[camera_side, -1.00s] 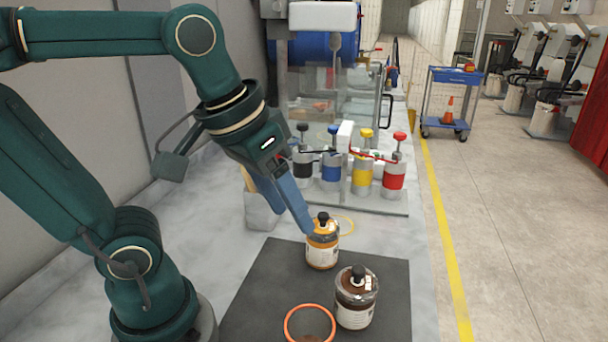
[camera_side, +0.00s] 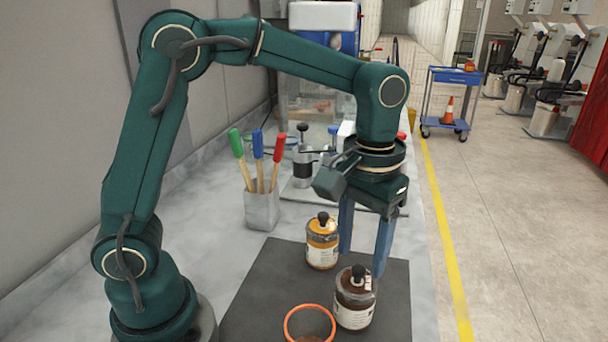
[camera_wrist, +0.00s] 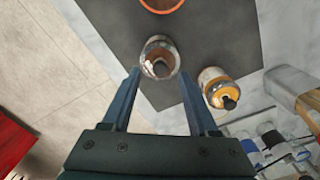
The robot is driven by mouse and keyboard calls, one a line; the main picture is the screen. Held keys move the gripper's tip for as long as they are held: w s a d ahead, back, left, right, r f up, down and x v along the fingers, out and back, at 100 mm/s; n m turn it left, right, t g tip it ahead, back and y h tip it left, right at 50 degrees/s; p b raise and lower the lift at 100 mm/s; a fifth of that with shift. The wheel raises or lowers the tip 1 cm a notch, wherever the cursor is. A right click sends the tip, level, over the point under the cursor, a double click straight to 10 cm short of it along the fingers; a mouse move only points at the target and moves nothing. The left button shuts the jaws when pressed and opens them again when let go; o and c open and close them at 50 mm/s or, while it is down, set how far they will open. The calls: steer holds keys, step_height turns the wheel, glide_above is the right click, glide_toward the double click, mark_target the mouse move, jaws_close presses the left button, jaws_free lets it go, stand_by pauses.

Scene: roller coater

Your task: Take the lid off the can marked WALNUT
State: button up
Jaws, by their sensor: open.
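Two small labelled cans stand upright on the dark mat (camera_side: 258,300), each with a lid and black knob. The dark brown can (camera_side: 354,314) is nearer the side camera; the amber can (camera_side: 322,251) stands behind it to the left. The lettering is too small for me to read WALNUT on either. My gripper (camera_side: 363,264) is open and empty, pointing down just above and behind the brown can. In the wrist view, the brown can (camera_wrist: 158,57) lies between and just beyond the fingertips; the amber can (camera_wrist: 217,88) is outside them to the right.
An orange-rimmed round container (camera_side: 310,308) sits at the mat's front. A grey holder (camera_side: 262,211) with several coloured-handled tools stands behind left on the bench. Pump-topped containers (camera_side: 303,160) stand at the back, partly hidden by my arm. The mat's left side is clear.

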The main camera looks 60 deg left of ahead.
mark_target(356, 282)
steer(key=shift+f, duration=1.25)
jaws_close()
steer(key=shift+r, duration=0.2)
